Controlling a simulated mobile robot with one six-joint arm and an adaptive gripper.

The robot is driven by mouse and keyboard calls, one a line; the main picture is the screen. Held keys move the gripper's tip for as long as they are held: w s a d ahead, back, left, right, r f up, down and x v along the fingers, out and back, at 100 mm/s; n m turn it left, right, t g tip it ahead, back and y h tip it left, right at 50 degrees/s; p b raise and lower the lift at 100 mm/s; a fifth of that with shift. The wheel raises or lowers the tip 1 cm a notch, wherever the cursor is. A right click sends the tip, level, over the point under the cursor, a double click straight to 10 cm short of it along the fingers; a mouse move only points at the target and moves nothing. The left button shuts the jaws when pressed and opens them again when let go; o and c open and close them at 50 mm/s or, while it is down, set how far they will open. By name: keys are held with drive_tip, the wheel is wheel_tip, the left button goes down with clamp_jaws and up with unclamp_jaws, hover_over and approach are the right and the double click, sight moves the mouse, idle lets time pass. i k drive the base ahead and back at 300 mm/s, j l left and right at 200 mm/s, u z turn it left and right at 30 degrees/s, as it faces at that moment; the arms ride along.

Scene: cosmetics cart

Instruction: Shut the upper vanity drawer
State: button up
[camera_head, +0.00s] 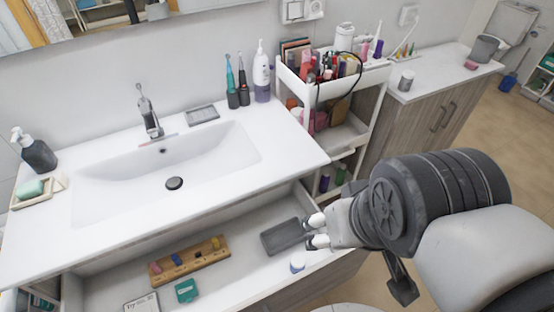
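The upper vanity drawer (235,264) stands pulled out below the white sink top (285,135). Inside it lie a wooden block with coloured pegs (189,260), a grey tray (284,237), a teal box (187,290), a white box with print (142,303) and a small white and blue item (297,262). My gripper (309,232) is over the right part of the drawer, at the right end of the grey tray. Its two light fingertips show apart with a gap between them, and nothing is seen held. I cannot tell whether it touches the drawer.
A white cart (290,81) full of cosmetics stands right of the sink. A wooden cabinet (432,116) is behind it. Bottles and toothbrushes stand at the sink's back edge; a dark soap dispenser (37,154) is at left. Floor shows at right.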

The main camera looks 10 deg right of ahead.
sight(248, 279)
drive_tip(key=k+u, duration=0.15)
drive_tip(key=u, duration=0.2)
drive_tip(key=k+j+u, duration=0.1)
drive_tip(key=u, duration=0.3)
drive_tip(key=k+j+u, duration=0.15)
drive_tip(key=u, duration=0.2)
